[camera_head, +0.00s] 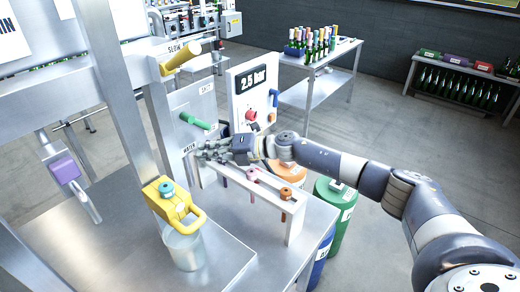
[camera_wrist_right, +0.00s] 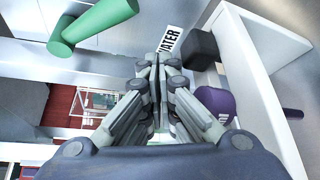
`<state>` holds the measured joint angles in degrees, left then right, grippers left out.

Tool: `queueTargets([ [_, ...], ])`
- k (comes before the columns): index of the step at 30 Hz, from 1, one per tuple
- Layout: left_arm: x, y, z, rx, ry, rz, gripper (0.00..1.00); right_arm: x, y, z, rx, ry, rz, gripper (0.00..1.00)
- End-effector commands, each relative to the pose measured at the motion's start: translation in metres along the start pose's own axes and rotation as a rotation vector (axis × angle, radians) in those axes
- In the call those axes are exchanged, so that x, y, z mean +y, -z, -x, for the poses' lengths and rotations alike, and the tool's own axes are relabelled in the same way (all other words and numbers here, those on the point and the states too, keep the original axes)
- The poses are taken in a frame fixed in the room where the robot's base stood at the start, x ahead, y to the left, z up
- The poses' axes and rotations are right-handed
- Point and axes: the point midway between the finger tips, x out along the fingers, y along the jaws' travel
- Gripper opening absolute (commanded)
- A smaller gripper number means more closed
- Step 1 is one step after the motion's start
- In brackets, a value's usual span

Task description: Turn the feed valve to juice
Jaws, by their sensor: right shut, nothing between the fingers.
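The feed valve has a green handle (camera_head: 196,121) on a grey upright panel, left of the gauge board. The handle points right and slightly down in the head view. A WATER label (camera_head: 189,148) sits below it, and a smaller label (camera_head: 207,87) above it is too small to read. In the right wrist view the green handle (camera_wrist_right: 95,25) is at the upper left and the WATER label (camera_wrist_right: 171,40) is just beyond my fingertips. My right gripper (camera_head: 197,150) is shut and empty, below the handle and apart from it; its fingers also show in the wrist view (camera_wrist_right: 163,65).
A white rack (camera_head: 255,190) with hanging coloured tools stands just under my right forearm. The gauge board (camera_head: 253,95) reads 2.5 bar. Green and orange drums stand right of the table.

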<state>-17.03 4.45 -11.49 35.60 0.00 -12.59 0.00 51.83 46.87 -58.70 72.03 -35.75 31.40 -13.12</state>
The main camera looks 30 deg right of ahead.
Motion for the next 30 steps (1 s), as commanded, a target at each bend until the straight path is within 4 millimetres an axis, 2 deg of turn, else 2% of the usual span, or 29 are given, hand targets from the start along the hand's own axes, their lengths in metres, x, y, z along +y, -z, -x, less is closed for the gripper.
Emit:
queueTargets([
  [4, -0.005, -0.01, -0.009, -0.013, 0.006, -0.002, 0.4, 0.004, 0.002, 0.031, -0.001, 0.001, 0.004, 0.0],
  [10, -0.012, -0.012, -0.021, -0.015, 0.014, -0.004, 0.4, 0.01, 0.003, 0.072, -0.002, 0.002, 0.001, 0.0],
  [18, 0.006, -0.001, -0.041, 0.005, -0.006, 0.004, 0.4, 0.021, 0.006, 0.128, -0.002, 0.003, 0.0, 0.0],
  [21, 0.007, -0.001, -0.048, 0.006, -0.007, 0.003, 0.4, 0.025, 0.007, 0.148, -0.002, 0.004, 0.0, 0.0],
  [27, 0.002, -0.006, -0.06, 0.0, -0.002, 0.0, 0.4, 0.032, 0.008, 0.179, -0.001, 0.002, -0.002, 0.0],
  [30, 0.002, -0.007, -0.063, -0.001, -0.001, 0.0, 0.4, 0.036, 0.008, 0.188, 0.0, 0.0, -0.002, 0.0],
])
